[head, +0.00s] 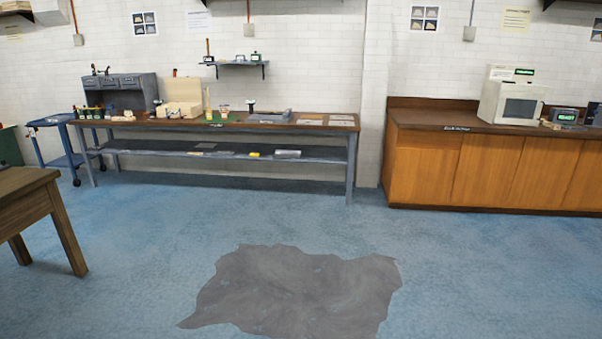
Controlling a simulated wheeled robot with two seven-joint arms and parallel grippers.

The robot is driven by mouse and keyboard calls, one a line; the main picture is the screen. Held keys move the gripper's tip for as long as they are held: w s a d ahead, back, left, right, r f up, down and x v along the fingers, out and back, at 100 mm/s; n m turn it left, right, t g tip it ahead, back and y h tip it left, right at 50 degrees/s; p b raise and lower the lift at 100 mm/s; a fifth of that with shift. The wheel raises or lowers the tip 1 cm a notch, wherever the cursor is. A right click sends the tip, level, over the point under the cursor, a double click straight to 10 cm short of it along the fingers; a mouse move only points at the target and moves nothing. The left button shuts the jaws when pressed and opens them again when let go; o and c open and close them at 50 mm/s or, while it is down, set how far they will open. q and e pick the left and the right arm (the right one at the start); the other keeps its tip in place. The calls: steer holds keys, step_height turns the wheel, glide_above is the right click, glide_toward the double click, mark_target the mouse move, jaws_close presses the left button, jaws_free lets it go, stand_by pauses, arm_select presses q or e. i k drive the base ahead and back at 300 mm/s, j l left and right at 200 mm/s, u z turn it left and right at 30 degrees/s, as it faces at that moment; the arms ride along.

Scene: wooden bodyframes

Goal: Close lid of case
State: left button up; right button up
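A cream, box-like thing (179,110) stands on the long workbench by the far wall, left of the middle in the head view. A flat cream panel (184,88) rises upright behind it. This looks like a case with its lid raised, but it is too small and far to be sure. Neither of my grippers shows in the head view. The case is well away across the floor.
The workbench (230,128) carries a grey drawer unit (127,88) and small tools. A blue cart (64,142) stands at its left, a wooden table (25,200) nearer left. A wooden counter (480,170) is at right. Blue floor (200,225) with a flat grey patch (300,290) is clear.

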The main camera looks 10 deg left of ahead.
mark_target(179, 89)
steer(key=i+j+u, duration=0.2)
steer(key=i, duration=0.5)
steer(key=i+u, duration=0.2)
steer(key=i, duration=0.45)
steer(key=i+l+u, duration=0.15)
steer(key=i, duration=0.55)
steer(key=i+l+u, duration=0.2)
steer(key=i, duration=0.45)
steer(key=i+j, duration=0.1)
steer(key=i, duration=2.85)
steer(key=i+u, duration=0.1)
steer(key=i, duration=0.85)
steer(key=i+l+u, duration=0.1)
steer(key=i, duration=0.8)
steer(key=l, duration=0.1)
